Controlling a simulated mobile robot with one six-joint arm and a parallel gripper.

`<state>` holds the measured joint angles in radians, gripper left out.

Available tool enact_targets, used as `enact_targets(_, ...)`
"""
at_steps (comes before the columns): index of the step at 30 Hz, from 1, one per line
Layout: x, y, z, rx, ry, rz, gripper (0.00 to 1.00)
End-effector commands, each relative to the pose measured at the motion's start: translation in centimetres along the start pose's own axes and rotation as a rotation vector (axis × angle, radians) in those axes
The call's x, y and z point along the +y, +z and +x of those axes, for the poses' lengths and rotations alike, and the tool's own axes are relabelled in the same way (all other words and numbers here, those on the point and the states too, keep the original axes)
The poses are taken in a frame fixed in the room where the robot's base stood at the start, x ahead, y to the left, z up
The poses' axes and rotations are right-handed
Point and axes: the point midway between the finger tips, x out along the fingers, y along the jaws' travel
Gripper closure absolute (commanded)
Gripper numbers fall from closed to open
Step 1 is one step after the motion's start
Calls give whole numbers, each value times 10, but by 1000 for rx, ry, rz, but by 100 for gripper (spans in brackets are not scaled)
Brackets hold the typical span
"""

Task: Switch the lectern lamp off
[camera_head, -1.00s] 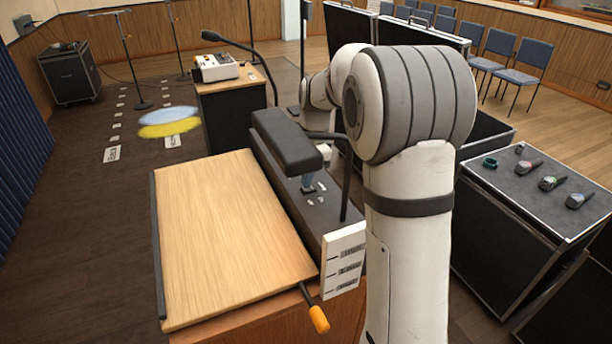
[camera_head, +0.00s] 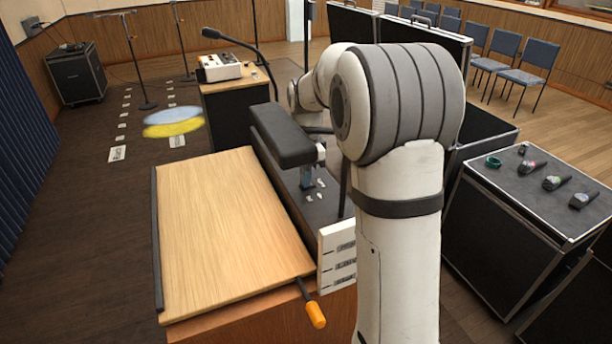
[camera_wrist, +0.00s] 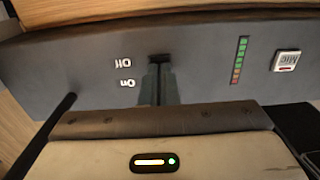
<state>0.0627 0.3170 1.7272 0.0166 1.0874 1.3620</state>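The lectern (camera_head: 225,235) has a sloped wooden top and a dark control strip along its right side. The lectern lamp (camera_head: 283,135) is a long dark hood above this strip; its underside is hidden, so I cannot tell whether it is lit. In the wrist view the strip (camera_wrist: 205,75) carries upside-down "Off" and "On" labels beside a dark slot (camera_wrist: 158,58). My gripper (camera_wrist: 159,74) has its two grey fingers side by side, with their tips at the slot. They look shut, and any switch lever there is hidden. The fingers also show below the hood (camera_head: 306,177).
A green-to-red level meter (camera_wrist: 240,60) and a "MIC" button (camera_wrist: 287,61) sit further along the strip. The gooseneck microphone (camera_head: 240,50) rises behind the lamp. An orange-handled lever (camera_head: 315,314) sticks out at the front. A case with handheld items (camera_head: 535,195) stands right.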

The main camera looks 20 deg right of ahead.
Motion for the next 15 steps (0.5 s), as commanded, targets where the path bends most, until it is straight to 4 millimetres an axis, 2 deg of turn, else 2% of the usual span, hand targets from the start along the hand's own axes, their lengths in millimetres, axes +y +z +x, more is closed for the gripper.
enact_targets(1,3,7,12,-18,23,1,100)
enact_targets(2,4,7,13,-19,23,1,100)
enact_targets(15,5,-8,12,-17,25,15,100)
